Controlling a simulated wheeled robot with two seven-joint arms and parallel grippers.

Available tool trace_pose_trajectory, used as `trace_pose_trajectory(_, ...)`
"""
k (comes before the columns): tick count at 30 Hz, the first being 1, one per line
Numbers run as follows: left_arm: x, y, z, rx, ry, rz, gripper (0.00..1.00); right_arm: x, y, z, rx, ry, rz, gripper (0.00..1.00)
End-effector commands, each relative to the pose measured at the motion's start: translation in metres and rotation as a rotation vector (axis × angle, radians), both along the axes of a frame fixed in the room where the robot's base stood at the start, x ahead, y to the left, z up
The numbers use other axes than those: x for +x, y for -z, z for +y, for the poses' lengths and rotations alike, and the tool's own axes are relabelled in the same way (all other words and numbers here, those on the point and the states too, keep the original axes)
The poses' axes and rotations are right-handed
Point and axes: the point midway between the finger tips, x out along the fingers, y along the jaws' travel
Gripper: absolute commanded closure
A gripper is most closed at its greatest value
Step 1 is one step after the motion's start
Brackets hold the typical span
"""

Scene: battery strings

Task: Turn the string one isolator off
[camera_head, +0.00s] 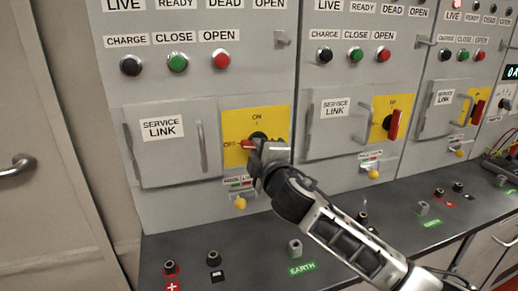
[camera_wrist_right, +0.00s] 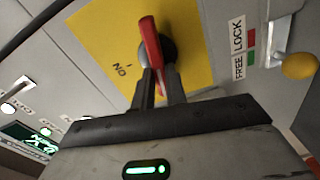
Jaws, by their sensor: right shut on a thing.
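The leftmost panel carries a yellow isolator plate (camera_head: 278,115) marked ON at the top and OFF at the left. Its red handle (camera_head: 247,143) lies roughly level, with the visible end towards the OFF mark. My right gripper (camera_head: 262,148) covers much of the handle and knob in the head view. In the right wrist view the red handle (camera_wrist_right: 149,42) runs down between the two fingers of my gripper (camera_wrist_right: 160,78), which is shut on it. The yellow plate (camera_wrist_right: 100,40) is close behind. My left gripper is not in view.
A FREE/LOCK label (camera_wrist_right: 238,50) and yellow-knobbed lock (camera_head: 240,203) sit just below the plate. A service link door (camera_head: 165,150) with a handle is to the left. Similar panels with red isolator handles (camera_head: 393,124) stand right. Terminals (camera_head: 213,258) stick up from the dark ledge below.

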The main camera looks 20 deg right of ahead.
Motion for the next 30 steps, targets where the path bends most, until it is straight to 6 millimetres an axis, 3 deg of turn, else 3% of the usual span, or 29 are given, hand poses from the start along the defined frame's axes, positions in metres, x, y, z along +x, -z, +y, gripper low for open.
trace_pose_trajectory(12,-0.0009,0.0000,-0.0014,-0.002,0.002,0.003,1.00,0.0000,0.0031,0.0002,-0.183,0.000,-0.005,1.00)
trace_pose_trajectory(28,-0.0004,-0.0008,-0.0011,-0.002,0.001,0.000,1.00,-0.0001,0.0036,0.0003,-0.208,0.000,-0.006,1.00)
trace_pose_trajectory(30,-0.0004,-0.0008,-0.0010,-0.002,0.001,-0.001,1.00,-0.0001,0.0037,0.0003,-0.207,0.000,-0.006,0.72)
